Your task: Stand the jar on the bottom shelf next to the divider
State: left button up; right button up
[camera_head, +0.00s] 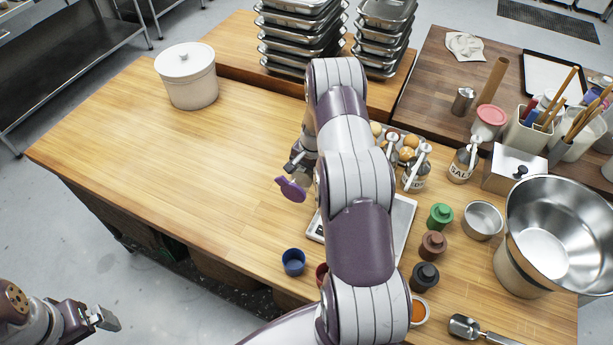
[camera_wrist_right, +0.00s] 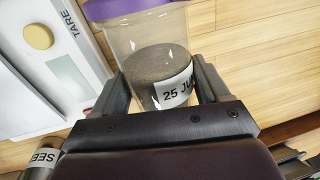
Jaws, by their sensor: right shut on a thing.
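The jar is clear with a purple lid (camera_head: 291,189), dark contents and a white date label. It shows large in the right wrist view (camera_wrist_right: 158,62), where both fingers are on its sides. My right gripper (camera_head: 299,164) is shut on the jar and holds it over the worktable, left of the scale; the jar looks tilted in the head view. My left gripper (camera_head: 108,319) is low at the left, off the table; its jaw gap is unclear. I cannot make out the divider or the bottom shelf for sure.
The wooden worktable (camera_head: 130,135) is bare at left centre, with a white lidded crock (camera_head: 187,76) behind. My right arm hides part of the scale (camera_head: 402,222). Small jars, shakers and a big steel bowl (camera_head: 560,235) crowd the right. Dark spaces show below the front edge.

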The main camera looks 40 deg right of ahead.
notch_tip(320, 180, down, 4)
jog(key=shift+a+r+p, duration=0.15)
jog(key=shift+r+p, duration=0.1)
jog(key=shift+p, duration=0.6)
jog(key=shift+w+f, duration=0.1)
jog(key=shift+f, duration=0.4)
jog(key=o, duration=0.8)
jog(key=shift+b, duration=0.3)
jog(key=o, duration=0.4)
